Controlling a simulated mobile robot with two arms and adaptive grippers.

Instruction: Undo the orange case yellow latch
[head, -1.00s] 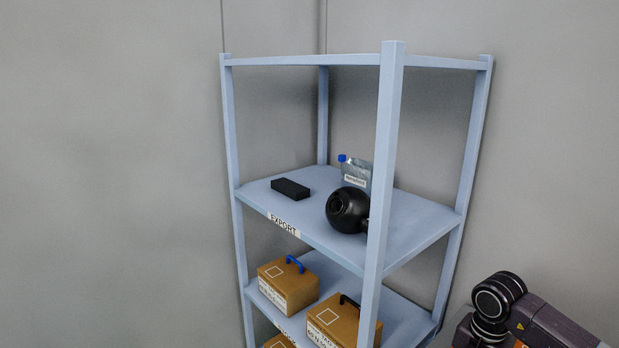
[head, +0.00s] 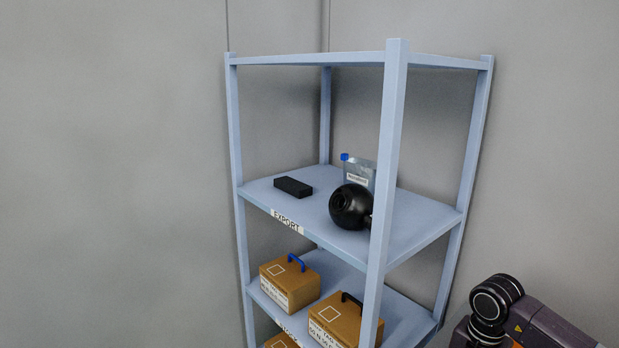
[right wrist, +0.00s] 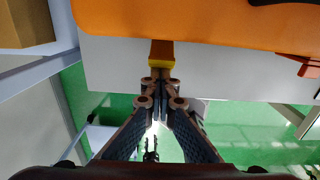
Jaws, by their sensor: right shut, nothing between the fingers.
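The orange case (right wrist: 200,22) fills the top of the right wrist view, and only part of it shows. Its yellow latch (right wrist: 161,58) hangs at the case's near edge. My right gripper (right wrist: 162,80) is shut and empty, with its fingertips right at the lower end of the latch; I cannot tell whether they touch it. The case and the latch are not in the head view. Part of my right arm (head: 500,305) shows at the lower right of the head view. My left gripper is in neither view.
A light blue shelf rack (head: 395,150) stands in the corner. It holds a black ball-shaped camera (head: 350,207), a black block (head: 293,187), a clear bottle (head: 358,175) and brown cases (head: 290,283). In the right wrist view, a red latch (right wrist: 300,66) sits on the case's right, above a green floor (right wrist: 240,135).

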